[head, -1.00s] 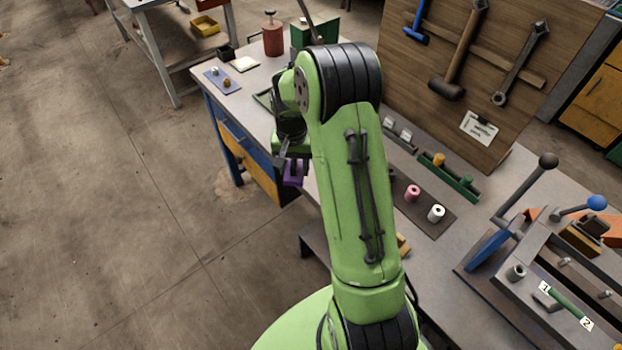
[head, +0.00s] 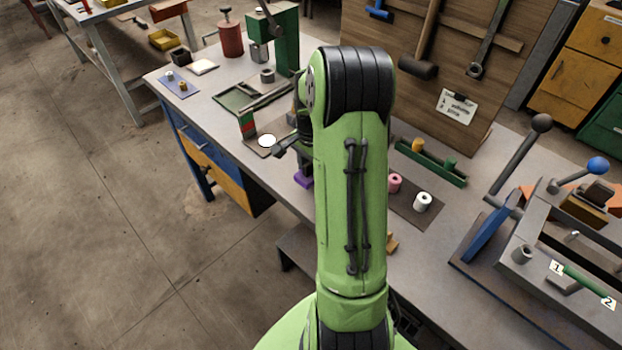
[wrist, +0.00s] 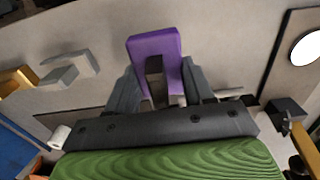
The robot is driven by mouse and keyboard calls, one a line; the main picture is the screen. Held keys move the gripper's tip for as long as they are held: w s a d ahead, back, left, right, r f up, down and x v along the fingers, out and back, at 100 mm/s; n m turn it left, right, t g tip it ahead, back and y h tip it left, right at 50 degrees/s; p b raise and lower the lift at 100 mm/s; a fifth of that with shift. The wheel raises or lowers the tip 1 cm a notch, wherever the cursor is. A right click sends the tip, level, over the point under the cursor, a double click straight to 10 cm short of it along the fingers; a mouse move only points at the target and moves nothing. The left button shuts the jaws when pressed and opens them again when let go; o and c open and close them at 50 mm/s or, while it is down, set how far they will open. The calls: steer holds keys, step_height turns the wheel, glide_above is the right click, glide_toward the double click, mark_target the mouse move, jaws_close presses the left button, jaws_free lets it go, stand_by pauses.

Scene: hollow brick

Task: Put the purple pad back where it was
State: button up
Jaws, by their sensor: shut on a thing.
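The purple pad (wrist: 154,44) is a purple block with a slot or hollow in its middle. In the wrist view it sits between the two grey fingers of my gripper (wrist: 163,86), which is shut on it. Below it is grey tabletop. In the head view a small part of the purple pad (head: 303,179) shows left of my arm, close to the bench's front edge. My arm hides most of the gripper there. I cannot tell whether the pad touches the bench (head: 232,147).
A brown plate with a white disc (head: 267,141) and a red-and-green block (head: 247,124) are behind the gripper. Pink (head: 395,183) and white (head: 422,201) rolls stand right of my arm. A lever fixture (head: 490,232) is farther right.

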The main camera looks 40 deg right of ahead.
mark_target(312, 171)
steer(key=shift+f, duration=1.3)
steer(key=shift+f+b, duration=0.25)
steer(key=shift+b, duration=0.05)
steer(key=o, duration=1.2)
steer(key=shift+r, duration=0.1)
